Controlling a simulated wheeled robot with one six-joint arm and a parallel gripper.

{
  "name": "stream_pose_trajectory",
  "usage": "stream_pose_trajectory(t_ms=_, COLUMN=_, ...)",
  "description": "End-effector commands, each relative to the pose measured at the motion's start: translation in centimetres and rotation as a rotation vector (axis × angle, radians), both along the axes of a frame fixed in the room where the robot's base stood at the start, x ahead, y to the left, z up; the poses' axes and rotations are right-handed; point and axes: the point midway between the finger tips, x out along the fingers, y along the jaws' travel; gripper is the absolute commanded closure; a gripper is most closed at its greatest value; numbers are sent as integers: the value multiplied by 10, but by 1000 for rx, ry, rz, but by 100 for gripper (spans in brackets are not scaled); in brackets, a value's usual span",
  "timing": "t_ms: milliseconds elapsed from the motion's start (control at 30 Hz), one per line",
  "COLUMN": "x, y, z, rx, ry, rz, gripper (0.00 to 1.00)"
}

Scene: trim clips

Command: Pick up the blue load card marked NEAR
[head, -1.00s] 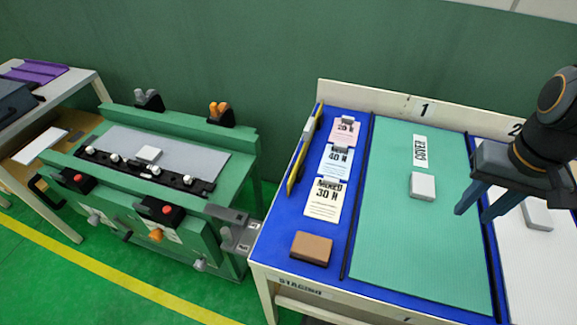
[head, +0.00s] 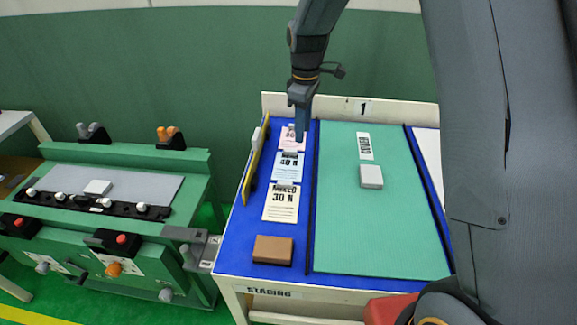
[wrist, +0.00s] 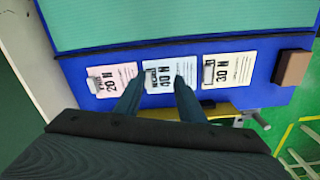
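The blue load card (head: 287,166) lies flat on the blue strip of the staging table, between a pink card (head: 292,137) and a cream card (head: 282,203). Its large print looks like 40 N; I cannot read its small word clearly. In the head view my gripper (head: 299,138) hangs above the card row, partly covering the pink card.
A brown block (head: 272,250) lies in front of the cards. A yellow bar (head: 256,160) runs along the table's left edge. A green mat (head: 370,235) with a white block (head: 371,177) is to the right. A green fixture bench (head: 110,215) stands at the left.

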Motion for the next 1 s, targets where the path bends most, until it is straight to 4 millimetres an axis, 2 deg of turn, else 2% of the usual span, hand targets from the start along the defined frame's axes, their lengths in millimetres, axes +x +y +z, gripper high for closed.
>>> stream_pose_trajectory(t_ms=33, x=14, y=10, z=-9, rx=-1, ry=4, rz=66, gripper=64)
stream_pose_trajectory(t_ms=100, x=28, y=18, z=-15, rx=-3, ry=10, rz=145, gripper=64)
stream_pose_trajectory(t_ms=267, x=43, y=30, z=-23, rx=-5, ry=15, rz=242, gripper=64)
stream_pose_trajectory(t_ms=633, x=43, y=30, z=-56, rx=-5, ry=18, rz=254, gripper=64)
stream_pose_trajectory(t_ms=1000, x=42, y=31, z=-98, rx=-4, ry=16, rz=253, gripper=64)
